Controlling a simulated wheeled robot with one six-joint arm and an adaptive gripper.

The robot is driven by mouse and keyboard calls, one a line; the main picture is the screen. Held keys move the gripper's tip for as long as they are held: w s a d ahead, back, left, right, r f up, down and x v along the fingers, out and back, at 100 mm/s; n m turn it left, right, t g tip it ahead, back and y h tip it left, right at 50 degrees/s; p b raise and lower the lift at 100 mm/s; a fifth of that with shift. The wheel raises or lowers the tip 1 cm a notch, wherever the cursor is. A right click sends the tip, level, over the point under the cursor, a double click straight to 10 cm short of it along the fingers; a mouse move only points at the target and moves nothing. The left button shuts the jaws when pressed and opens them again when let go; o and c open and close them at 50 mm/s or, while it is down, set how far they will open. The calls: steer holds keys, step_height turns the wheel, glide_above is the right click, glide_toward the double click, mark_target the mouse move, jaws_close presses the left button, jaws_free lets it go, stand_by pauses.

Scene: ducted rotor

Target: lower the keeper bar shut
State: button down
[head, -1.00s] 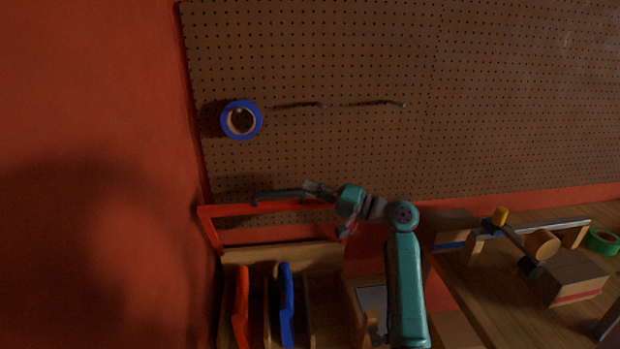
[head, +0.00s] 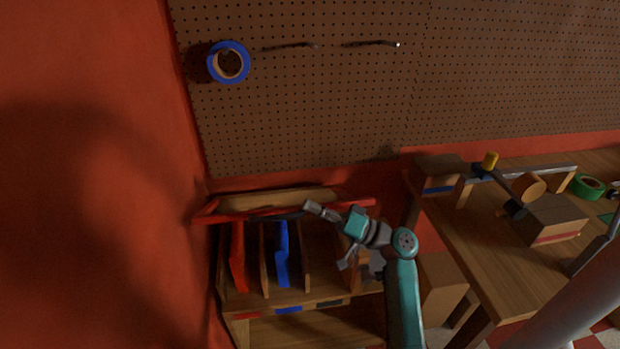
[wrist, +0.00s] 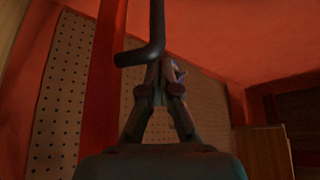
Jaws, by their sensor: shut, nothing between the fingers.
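The red keeper bar (head: 350,202) lies across the top of a wooden rack, near the top of its back panel, with a dark handle on it (head: 290,216). In the wrist view the bar is a red strip (wrist: 103,85) and the bent dark handle (wrist: 155,35) comes down close to the fingertips. My gripper (head: 309,208) is shut and empty, beside the handle near the middle of the bar. Its fingers also meet in the wrist view (wrist: 160,75). I cannot tell whether they touch the handle or whether the bar is fully seated.
A red board (head: 237,258) and a blue board (head: 282,255) stand in the rack's slots (head: 306,270). A workbench (head: 470,250) with wooden blocks is at right. A pegboard (head: 300,110) with blue tape (head: 228,62) is behind. Room above the rack is free.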

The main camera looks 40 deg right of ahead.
steer(key=s+a+f+n, duration=0.1)
steer(key=s+f, duration=0.1)
steer(key=f, duration=0.7)
steer(key=s+a+f+n+y, duration=0.1)
steer(key=s+a+f, duration=0.1)
steer(key=f, duration=0.7)
steer(key=shift+s+a+n+y, duration=0.2)
steer(key=shift+n+y, duration=0.1)
steer(key=shift+n, duration=0.1)
steer(key=shift+d, duration=0.1)
steer(key=r+v, duration=0.1)
steer(key=v, duration=1)
steer(key=shift+s+d+y, duration=0.15)
steer(key=shift+d+y, duration=0.15)
steer(key=shift+d, duration=0.15)
